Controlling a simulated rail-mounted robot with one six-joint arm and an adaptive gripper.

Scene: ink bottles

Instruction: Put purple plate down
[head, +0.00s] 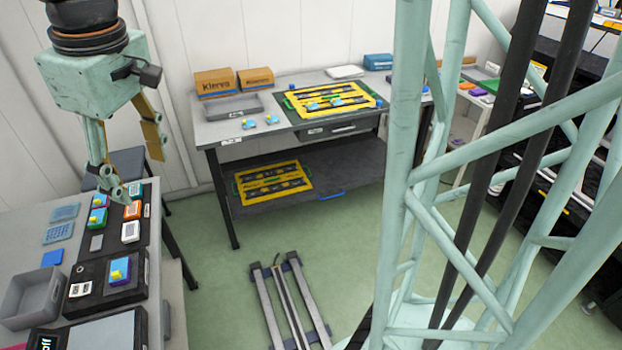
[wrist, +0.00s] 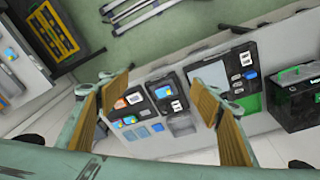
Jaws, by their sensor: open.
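A small block with a blue top, a yellow piece and a purple lower layer (head: 119,271) sits on a black device (head: 92,290) on the left table in the head view. The purple layer seems to be the purple plate, mostly covered by the blue part. My gripper (head: 137,176) hangs above this table, beyond the block, with its fingers apart and nothing between them. In the wrist view my gripper (wrist: 165,97) is also open, and the table devices lie well below its fingers. A light blue item (wrist: 163,92) shows on a device there; its purple layer cannot be made out.
A black rack (head: 117,218) with several coloured blocks lies behind the device. A grey bin (head: 32,292) and blue pieces (head: 60,231) are left of it. A workbench (head: 227,128) with a yellow tray (head: 327,97) stands farther back. Green floor separates the tables.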

